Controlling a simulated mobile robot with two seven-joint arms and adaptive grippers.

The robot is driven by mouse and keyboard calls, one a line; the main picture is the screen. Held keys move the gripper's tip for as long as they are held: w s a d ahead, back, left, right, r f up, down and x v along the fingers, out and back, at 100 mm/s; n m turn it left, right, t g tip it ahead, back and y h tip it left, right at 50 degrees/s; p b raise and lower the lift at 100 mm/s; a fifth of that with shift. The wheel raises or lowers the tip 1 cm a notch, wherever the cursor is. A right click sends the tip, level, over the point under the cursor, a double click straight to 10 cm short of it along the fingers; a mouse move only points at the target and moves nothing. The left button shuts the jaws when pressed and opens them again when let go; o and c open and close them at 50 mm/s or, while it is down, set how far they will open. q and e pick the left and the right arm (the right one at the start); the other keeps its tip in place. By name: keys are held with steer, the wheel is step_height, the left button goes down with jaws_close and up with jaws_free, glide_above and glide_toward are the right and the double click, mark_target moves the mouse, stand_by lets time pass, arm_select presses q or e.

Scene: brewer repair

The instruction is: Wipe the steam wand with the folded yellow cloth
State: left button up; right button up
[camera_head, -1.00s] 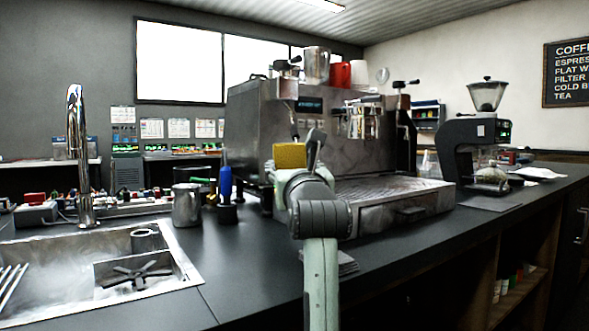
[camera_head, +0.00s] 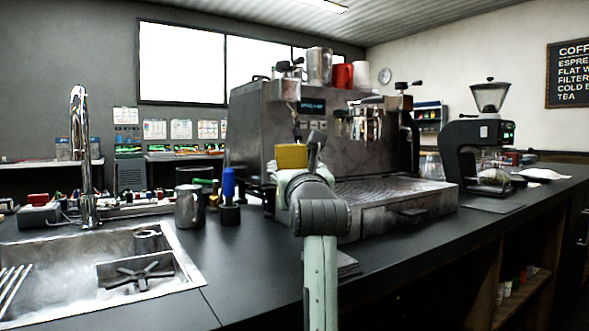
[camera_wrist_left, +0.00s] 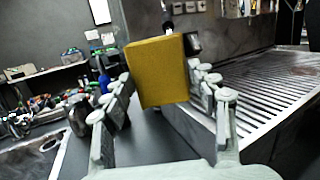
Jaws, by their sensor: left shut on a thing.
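The folded yellow cloth (camera_head: 291,157) is held up in front of the left part of the espresso machine (camera_head: 262,125). It also shows as a flat yellow block in the left wrist view (camera_wrist_left: 158,72). My left gripper (camera_head: 304,160) is shut on the cloth, with a finger on each side of it. The steam wand (camera_wrist_left: 167,24) appears as a thin dark and bright rod just above and behind the cloth's top edge. Its lower part is hidden, and I cannot tell whether the cloth touches it. My right gripper is not in view.
The machine's ribbed drip tray (camera_head: 390,190) lies right of my left gripper. A steel pitcher (camera_head: 189,207) and a blue-handled tool (camera_head: 229,190) stand to the left. The sink (camera_head: 70,270) is at front left, and a grinder (camera_head: 485,140) stands at right.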

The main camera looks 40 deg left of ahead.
arm_select(q)
steer(key=shift+w+a, duration=0.5)
steer(key=shift+w+a+p, duration=0.1)
steer(key=shift+p, duration=0.5)
stand_by(1.1)
steer(key=r+v, duration=0.1)
steer(key=v, duration=0.5)
stand_by(0.4)
